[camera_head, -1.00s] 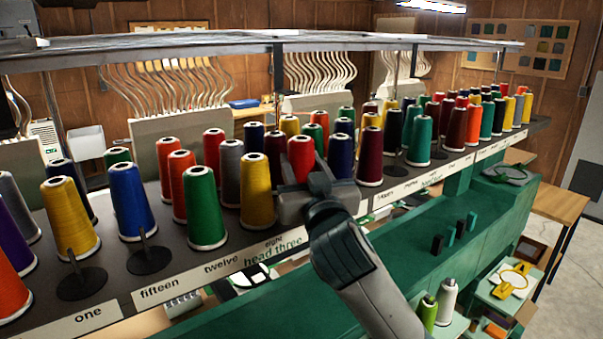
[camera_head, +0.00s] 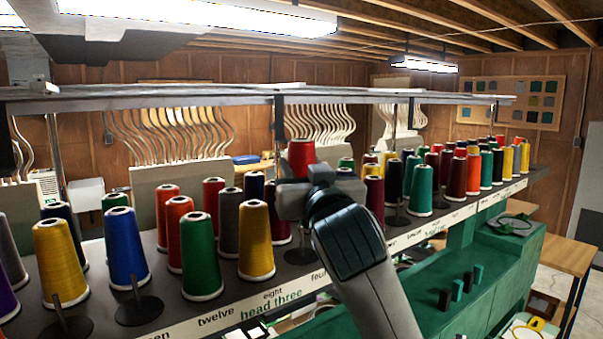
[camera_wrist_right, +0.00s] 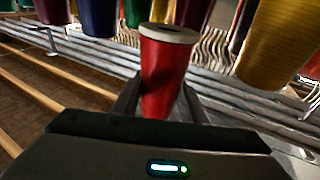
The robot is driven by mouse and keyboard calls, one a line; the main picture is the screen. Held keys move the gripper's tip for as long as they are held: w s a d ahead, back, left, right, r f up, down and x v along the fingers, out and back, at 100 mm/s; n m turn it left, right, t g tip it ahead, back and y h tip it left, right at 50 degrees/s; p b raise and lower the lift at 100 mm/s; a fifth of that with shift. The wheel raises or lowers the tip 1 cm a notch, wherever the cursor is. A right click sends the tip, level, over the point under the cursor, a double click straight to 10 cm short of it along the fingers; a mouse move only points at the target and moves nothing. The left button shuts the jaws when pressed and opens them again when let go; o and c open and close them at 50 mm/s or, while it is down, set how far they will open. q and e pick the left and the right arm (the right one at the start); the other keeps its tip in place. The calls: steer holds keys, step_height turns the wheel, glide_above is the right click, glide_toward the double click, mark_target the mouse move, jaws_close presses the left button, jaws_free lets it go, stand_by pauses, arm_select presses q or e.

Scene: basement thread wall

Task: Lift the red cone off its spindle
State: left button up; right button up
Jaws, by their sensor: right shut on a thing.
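The red cone (camera_head: 301,153) is in my right gripper (camera_head: 296,183), near the middle of the head view. It is held higher than the cones around it, and its lower part is hidden by the gripper. In the right wrist view the red cone (camera_wrist_right: 163,82) sits between the two fingers of the right gripper (camera_wrist_right: 161,103), its pale base ring and dark centre hole uncovered. No spindle shows in that hole. My left gripper is not in view.
Cones of several colours crowd the dark rack, including a yellow cone (camera_head: 256,240) and a green cone (camera_head: 201,255) left of the gripper. A long metal rail (camera_head: 180,93) runs above the rack. A green bench (camera_head: 480,275) lies to the right.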

mark_target(305, 150)
steer(key=shift+r, duration=0.1)
steer(key=shift+r+p, duration=1.65)
steer(key=shift+r, duration=0.3)
